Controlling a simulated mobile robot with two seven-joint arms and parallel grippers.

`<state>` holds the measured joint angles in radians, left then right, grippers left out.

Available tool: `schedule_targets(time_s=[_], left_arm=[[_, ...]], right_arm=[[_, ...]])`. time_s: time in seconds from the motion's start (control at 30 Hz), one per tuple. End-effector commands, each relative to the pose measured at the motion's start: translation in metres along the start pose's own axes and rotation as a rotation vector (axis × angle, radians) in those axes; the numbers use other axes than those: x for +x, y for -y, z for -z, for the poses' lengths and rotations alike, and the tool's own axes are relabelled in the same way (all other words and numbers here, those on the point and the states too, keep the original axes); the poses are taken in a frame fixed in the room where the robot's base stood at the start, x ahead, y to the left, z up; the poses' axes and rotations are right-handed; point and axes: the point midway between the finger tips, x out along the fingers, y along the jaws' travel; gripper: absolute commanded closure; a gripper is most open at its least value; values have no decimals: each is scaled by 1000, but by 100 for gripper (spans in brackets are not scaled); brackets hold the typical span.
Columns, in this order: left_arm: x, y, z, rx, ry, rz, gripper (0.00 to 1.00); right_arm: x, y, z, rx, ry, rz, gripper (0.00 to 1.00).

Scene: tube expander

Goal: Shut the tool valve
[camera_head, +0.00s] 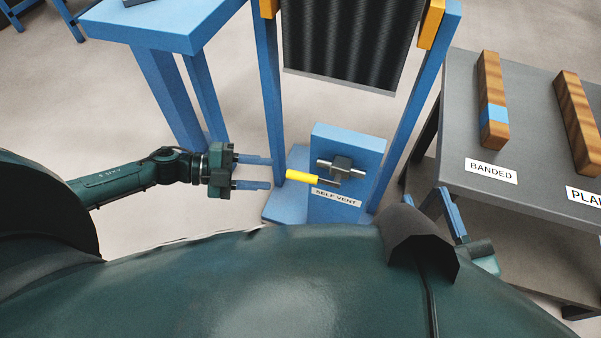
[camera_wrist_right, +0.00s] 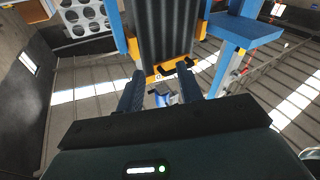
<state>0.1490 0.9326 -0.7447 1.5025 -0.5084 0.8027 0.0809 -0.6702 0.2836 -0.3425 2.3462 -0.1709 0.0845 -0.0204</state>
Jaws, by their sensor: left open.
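The valve (camera_head: 341,166) is a small metal body on a blue block labelled "SELF VENT". Its yellow handle (camera_head: 303,177) points left and slightly up in the head view. My left gripper (camera_head: 269,172) is open and empty, just left of the handle. Its blue fingers point right toward the handle, with a small gap between. My right gripper (camera_head: 443,206) is at the lower right, partly hidden behind my own body. In the right wrist view its fingers (camera_wrist_right: 165,75) stand apart with nothing held between them.
A blue upright frame holds a dark ribbed panel (camera_head: 350,42) above the valve. A blue table (camera_head: 160,28) stands at the upper left. A grey table (camera_head: 540,195) at right carries wooden bars, one labelled "BANDED" (camera_head: 493,112). Bare floor lies around my left arm.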

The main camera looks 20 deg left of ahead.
Motion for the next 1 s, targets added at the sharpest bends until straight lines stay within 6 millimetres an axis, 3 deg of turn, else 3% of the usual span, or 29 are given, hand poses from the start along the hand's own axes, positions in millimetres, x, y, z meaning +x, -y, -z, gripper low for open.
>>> schedule_targets(time_s=[0.2, 0.4, 0.83, 1.0], left_arm=[[49, 0, -1, 1, -3, 4, 59], [78, 0, 0, 1, -1, 4, 59], [89, 1, 0, 0, 0, 2, 59], [88, 0, 0, 0, 0, 2, 72]], right_arm=[[3, 0, 1, 22, -25, -3, 64], [5, 0, 4, 39, -37, -3, 64], [5, 2, 4, 51, -38, 4, 64], [5, 2, 5, 50, -39, 4, 64]])
